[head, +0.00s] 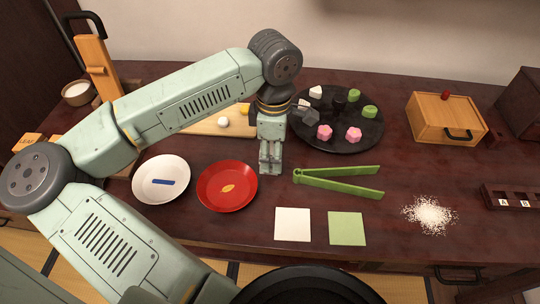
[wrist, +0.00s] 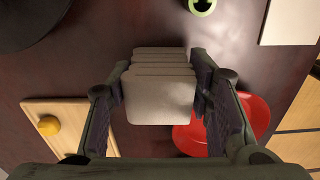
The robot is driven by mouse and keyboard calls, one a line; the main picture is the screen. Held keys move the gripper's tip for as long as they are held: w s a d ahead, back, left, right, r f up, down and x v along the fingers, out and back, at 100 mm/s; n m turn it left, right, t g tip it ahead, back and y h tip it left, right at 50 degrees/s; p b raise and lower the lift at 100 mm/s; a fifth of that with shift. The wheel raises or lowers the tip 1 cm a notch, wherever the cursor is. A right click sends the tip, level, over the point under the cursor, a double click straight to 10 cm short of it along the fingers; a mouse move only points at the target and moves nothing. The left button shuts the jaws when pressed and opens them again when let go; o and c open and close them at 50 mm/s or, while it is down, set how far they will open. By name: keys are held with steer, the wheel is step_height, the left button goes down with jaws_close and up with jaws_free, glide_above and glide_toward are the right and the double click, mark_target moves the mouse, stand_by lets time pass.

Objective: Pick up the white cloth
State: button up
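My gripper (head: 270,160) points down over the table, just right of the red plate. In the wrist view, my gripper (wrist: 160,85) has its dark fingers close against both sides of a pale, folded, layered piece that looks like the white cloth (wrist: 160,97). I cannot tell whether it rests on the table or hangs just above it. In the head view the gripper largely hides it. A separate flat white square (head: 292,224) lies near the front edge; a pale square, probably the same one, shows in the wrist view (wrist: 290,22).
The red plate (head: 215,202) and white bowl (head: 148,190) stand left of my gripper. A round black tray (head: 340,138) with pieces is behind right. Green tongs (head: 340,184), a green square (head: 347,229) and white grains (head: 430,214) lie right. A cutting board (head: 205,125) is behind left.

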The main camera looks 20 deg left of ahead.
steer(key=c, duration=0.5)
steer(key=shift+r, duration=0.1)
steer(key=shift+r+b, duration=0.35)
steer(key=shift+r, duration=0.25)
steer(key=shift+s+r+b, duration=0.2)
steer(key=shift+r+b, duration=0.2)
steer(key=shift+r, duration=0.6)
steer(key=s+d+b, duration=0.1)
steer(key=s, duration=0.4)
steer(key=s+d+r+b, duration=0.1)
steer(key=s+d, duration=0.1)
steer(key=s, duration=0.3)
steer(key=s+d+b, duration=0.1)
steer(key=s+d, duration=0.1)
steer(key=s, duration=0.3)
steer(key=shift+r, duration=0.3)
steer(key=o, duration=0.6)
steer(key=shift+w, duration=0.1)
steer(key=c, duration=0.5)
